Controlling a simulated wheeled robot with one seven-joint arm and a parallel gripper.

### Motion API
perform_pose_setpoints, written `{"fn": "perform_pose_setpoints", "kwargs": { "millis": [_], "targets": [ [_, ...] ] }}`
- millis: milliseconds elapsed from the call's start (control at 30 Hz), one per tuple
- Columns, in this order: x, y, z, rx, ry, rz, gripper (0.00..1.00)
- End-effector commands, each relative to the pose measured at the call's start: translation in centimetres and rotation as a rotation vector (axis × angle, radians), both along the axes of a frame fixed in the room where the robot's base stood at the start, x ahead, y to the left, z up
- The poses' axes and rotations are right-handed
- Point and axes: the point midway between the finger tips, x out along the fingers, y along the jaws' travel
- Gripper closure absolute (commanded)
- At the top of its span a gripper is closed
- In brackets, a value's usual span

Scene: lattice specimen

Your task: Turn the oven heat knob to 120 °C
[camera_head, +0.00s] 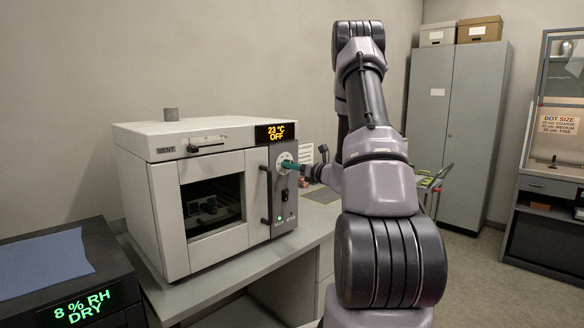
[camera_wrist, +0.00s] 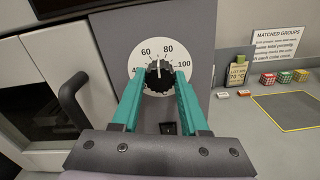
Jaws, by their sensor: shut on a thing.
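The oven (camera_head: 190,190) stands on the bench, its display (camera_head: 276,133) reading "23 °C OFF". Its black heat knob (camera_wrist: 159,72) sits on a white dial (camera_wrist: 148,50) on the dark control panel. The numbers 60, 80 and 100 show, with part of another at left; the lower dial is hidden by my fingers. A light mark on the knob seems to point up, between 60 and 80. My gripper (camera_wrist: 160,82) has its teal fingers on both sides of the knob, shut on it. In the head view my gripper (camera_head: 289,166) reaches the panel from the right.
A dark door handle (camera_wrist: 74,98) sticks out left of the panel. A black switch (camera_wrist: 168,128) is below the knob. Right of the oven, the bench holds a yellow-outlined mat (camera_wrist: 288,110), small coloured cubes (camera_wrist: 284,77) and a sign. A humidity cabinet (camera_head: 80,290) stands at front left.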

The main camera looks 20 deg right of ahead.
Motion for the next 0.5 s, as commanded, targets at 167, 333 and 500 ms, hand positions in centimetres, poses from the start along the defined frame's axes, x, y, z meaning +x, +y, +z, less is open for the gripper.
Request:
{"fn": "perform_pose_setpoints", "kwargs": {
  "millis": [167,333,500],
  "targets": [
    [-0.12,-0.07,-0.23,0.155,0.062,-0.002,1.0],
    [-0.14,-0.05,-0.24,0.307,0.117,-0.002,1.0],
    [-0.15,-0.03,-0.23,0.459,0.172,-0.001,1.0]
  ]
}}
